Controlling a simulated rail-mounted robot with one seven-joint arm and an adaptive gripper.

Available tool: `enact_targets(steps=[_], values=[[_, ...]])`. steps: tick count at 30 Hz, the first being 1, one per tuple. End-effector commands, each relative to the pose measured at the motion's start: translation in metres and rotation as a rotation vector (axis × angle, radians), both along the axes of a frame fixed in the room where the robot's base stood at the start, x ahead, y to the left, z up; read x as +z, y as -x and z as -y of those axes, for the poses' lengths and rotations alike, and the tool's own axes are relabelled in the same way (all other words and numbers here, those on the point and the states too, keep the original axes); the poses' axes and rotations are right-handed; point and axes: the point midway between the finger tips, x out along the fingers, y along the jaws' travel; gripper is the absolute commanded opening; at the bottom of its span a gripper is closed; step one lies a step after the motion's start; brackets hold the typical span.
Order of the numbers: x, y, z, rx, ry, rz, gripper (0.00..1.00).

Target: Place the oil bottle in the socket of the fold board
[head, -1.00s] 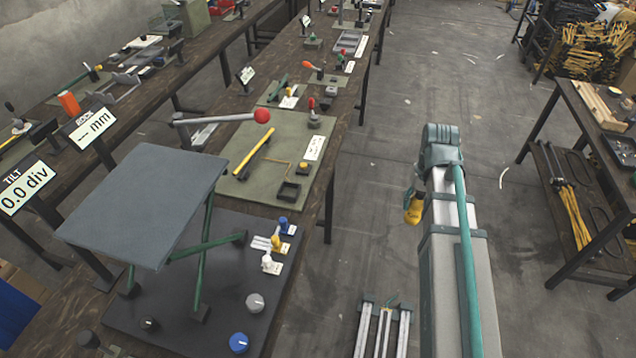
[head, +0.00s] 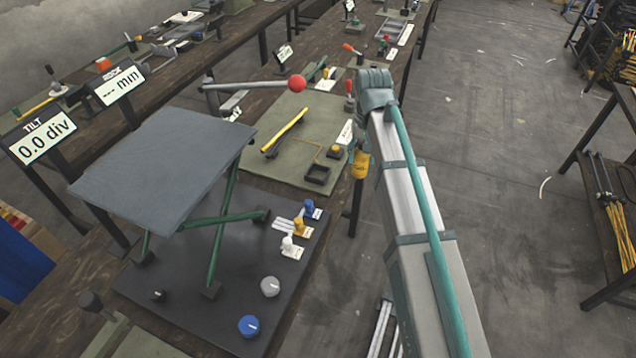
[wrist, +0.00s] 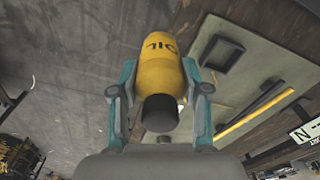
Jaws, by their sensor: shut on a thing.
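My gripper (wrist: 160,85) is shut on the yellow oil bottle (wrist: 162,62), one finger on each side, with its dark end toward the wrist camera. In the head view the bottle (head: 360,164) hangs below the end of my arm, at the bench's right edge. The fold board (head: 325,117) is an olive-green plate on the bench. Its socket (head: 314,182) is a low black square frame near the front right corner and looks empty. In the wrist view the socket (wrist: 207,52) lies right of the bottle, apart from it.
A grey tilting platform (head: 165,155) on green legs stands nearer. Open floor (head: 480,150) lies right.

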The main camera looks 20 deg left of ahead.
Motion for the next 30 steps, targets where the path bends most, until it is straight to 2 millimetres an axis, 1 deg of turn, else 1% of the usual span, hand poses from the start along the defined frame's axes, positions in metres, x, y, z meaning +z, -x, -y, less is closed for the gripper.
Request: enact_targets(steps=[1,3,6,9,10,12,14,17,20,27,30], values=[[0.0,-0.008,-0.03,0.01,-0.002,0.001,0.01],[0.005,-0.01,-0.06,0.006,-0.003,-0.001,0.01],[0.012,-0.014,-0.096,-0.017,-0.002,-0.007,0.01],[0.019,-0.019,-0.124,-0.063,0.001,-0.015,0.01],[0.022,-0.02,-0.131,-0.082,0.002,-0.018,0.01],[0.026,-0.023,-0.136,-0.133,0.007,-0.026,0.01],[0.027,-0.023,-0.136,-0.166,0.009,-0.03,0.01],[0.022,-0.021,-0.135,-0.197,0.012,-0.035,0.01],[0.012,-0.02,-0.134,-0.205,0.013,-0.036,0.01],[-0.027,-0.02,-0.133,-0.204,0.013,-0.036,0.01],[-0.036,-0.021,-0.134,-0.204,0.012,-0.035,0.01]])
